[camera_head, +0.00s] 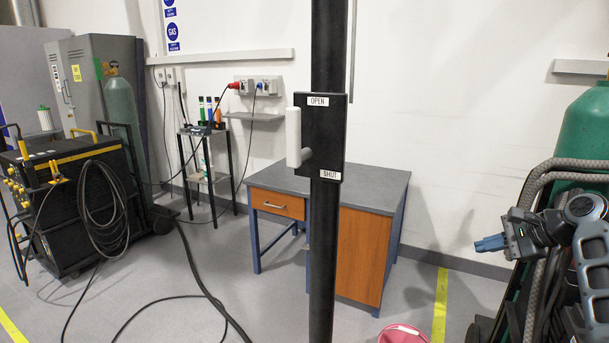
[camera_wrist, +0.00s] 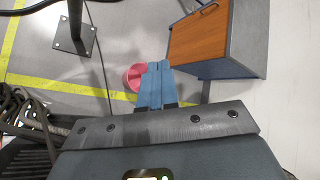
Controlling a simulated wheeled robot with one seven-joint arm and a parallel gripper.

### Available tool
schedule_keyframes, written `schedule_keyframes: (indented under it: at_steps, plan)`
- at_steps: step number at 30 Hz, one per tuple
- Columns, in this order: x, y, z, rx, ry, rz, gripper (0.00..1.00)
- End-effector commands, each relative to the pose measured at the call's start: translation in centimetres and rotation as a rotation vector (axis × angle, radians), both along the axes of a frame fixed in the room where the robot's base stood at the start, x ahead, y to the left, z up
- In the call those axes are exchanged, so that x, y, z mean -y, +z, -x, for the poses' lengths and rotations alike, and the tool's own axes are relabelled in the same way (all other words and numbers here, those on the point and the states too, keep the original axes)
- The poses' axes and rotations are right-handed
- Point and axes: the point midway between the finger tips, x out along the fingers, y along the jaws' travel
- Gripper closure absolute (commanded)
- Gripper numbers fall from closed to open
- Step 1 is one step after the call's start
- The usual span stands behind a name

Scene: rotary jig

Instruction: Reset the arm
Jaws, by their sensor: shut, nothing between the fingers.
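My gripper (camera_head: 490,243) is at the right side of the head view, with blue fingers pointing left. In the wrist view, the gripper (camera_wrist: 155,70) has its two blue fingers together with nothing between them. A black panel (camera_head: 331,165) with labels OPEN at the top and SHUT at the bottom is fixed to a black post (camera_head: 323,250). A white handle (camera_head: 293,137) stands upright at the panel's left edge, near the OPEN label. My gripper is well to the right of the handle and apart from it.
A desk (camera_head: 385,190) with orange fronts stands behind the post. A pink bucket (camera_head: 402,335) is on the floor, also in the wrist view (camera_wrist: 131,80). A green cylinder (camera_head: 588,130) and hoses are near my arm at right. A welding cart (camera_head: 75,205) stands at left.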

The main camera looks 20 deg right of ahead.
Motion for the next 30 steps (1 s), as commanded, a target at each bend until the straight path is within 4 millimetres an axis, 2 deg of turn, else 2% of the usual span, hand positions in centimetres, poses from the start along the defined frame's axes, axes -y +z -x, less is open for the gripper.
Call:
schedule_keyframes:
  at_steps: [1,5,8,11,15,18,23,26,30]
  plan:
    - [-1.8,-2.0,-0.3,0.007,0.011,0.017,1.0]
    - [-6.5,-6.9,-0.6,0.041,0.035,0.096,1.0]
    - [-10.4,-10.5,-0.2,0.066,0.057,0.175,1.0]
    - [-14.3,-13.6,0.9,0.088,0.081,0.255,1.0]
    - [-19.4,-17.1,3.4,0.113,0.121,0.381,1.0]
    - [-22.8,-19.0,5.7,0.128,0.155,0.477,1.0]
    - [-27.7,-20.9,10.4,0.151,0.222,0.64,1.0]
    - [-30.3,-21.3,13.7,0.167,0.27,0.748,1.0]
    - [-33.3,-20.9,18.5,0.191,0.345,0.906,1.0]
